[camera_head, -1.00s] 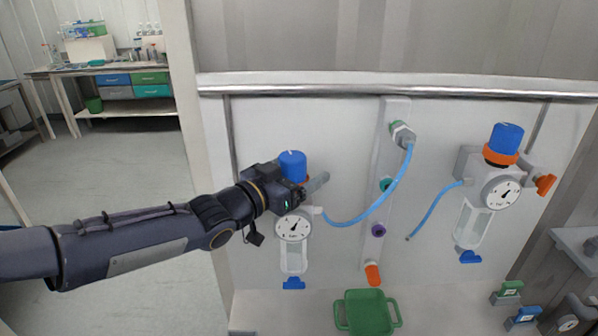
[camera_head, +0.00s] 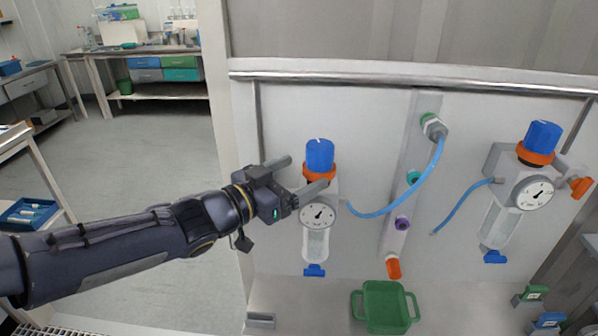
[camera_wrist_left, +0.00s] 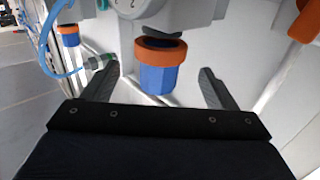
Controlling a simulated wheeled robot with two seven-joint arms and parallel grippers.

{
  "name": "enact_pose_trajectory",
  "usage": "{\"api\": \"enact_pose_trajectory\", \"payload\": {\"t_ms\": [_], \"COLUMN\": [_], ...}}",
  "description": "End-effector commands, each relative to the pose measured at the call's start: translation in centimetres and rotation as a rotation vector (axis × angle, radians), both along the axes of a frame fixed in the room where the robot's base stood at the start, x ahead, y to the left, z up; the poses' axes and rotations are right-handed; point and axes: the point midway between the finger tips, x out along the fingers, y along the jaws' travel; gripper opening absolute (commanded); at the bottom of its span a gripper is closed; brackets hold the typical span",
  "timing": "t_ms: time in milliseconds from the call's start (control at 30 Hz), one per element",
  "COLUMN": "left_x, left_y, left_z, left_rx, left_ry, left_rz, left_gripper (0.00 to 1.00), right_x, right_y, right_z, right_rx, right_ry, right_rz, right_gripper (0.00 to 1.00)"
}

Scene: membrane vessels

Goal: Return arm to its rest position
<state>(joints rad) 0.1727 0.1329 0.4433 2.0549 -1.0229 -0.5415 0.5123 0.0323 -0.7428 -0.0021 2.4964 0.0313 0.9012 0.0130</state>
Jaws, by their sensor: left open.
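My left arm comes in from the left in the head view. Its gripper (camera_head: 303,178) is open, just left of the left regulator with a blue knob (camera_head: 320,155), an orange collar and a round gauge (camera_head: 318,215). In the left wrist view the open gripper (camera_wrist_left: 160,88) has its two fingers apart. A blue knob with an orange collar (camera_wrist_left: 160,75) shows beyond and between them, with nothing gripped. My right gripper is in neither view.
A second regulator (camera_head: 535,150) hangs at the right of the white panel. A blue hose (camera_head: 400,197) runs from the upper fitting. A green tray (camera_head: 383,325) sits below. A bench (camera_head: 150,75) stands at the far left, with open floor before it.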

Motion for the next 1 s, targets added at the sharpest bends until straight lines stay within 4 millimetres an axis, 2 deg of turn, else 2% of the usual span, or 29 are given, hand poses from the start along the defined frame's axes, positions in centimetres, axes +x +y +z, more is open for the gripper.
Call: {"api": "enact_pose_trajectory", "payload": {"t_ms": [67,133,167,267,367,400,467,500,600,733,833,1000], "left_x": [0.0,0.0,0.0,-1.0,-4.1,-6.0,-9.4,-11.8,-17.5,-22.9,-25.1,-26.1], "left_y": [0.4,1.7,2.6,7.2,13.0,15.0,17.3,18.3,18.9,17.6,16.6,16.0], "left_z": [-0.1,-0.4,-0.7,-2.3,-4.9,-6.3,-8.4,-9.8,-12.9,-15.2,-16.0,-16.3], "left_rx": [0.008,0.035,0.052,0.125,0.183,0.197,0.201,0.196,0.158,0.102,0.076,0.065], "left_ry": [0.006,0.030,0.048,0.151,0.327,0.414,0.554,0.646,0.859,1.049,1.125,1.159], "left_rz": [0.017,0.076,0.115,0.296,0.499,0.566,0.640,0.668,0.677,0.607,0.555,0.528], "left_gripper": [0.80,0.80,0.80,0.80,0.80,0.80,0.80,0.80,0.80,0.80,0.80,0.80], "right_x": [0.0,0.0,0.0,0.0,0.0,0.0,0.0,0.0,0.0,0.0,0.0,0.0], "right_y": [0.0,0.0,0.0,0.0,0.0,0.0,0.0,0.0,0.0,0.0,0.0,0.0], "right_z": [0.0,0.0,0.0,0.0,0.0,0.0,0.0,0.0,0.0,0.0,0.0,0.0], "right_rx": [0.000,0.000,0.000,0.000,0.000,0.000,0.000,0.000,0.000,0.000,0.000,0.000], "right_ry": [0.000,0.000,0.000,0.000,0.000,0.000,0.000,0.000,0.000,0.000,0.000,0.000], "right_rz": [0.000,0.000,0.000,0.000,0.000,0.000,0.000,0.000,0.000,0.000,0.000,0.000], "right_gripper": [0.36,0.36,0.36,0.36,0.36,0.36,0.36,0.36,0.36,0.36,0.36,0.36]}}
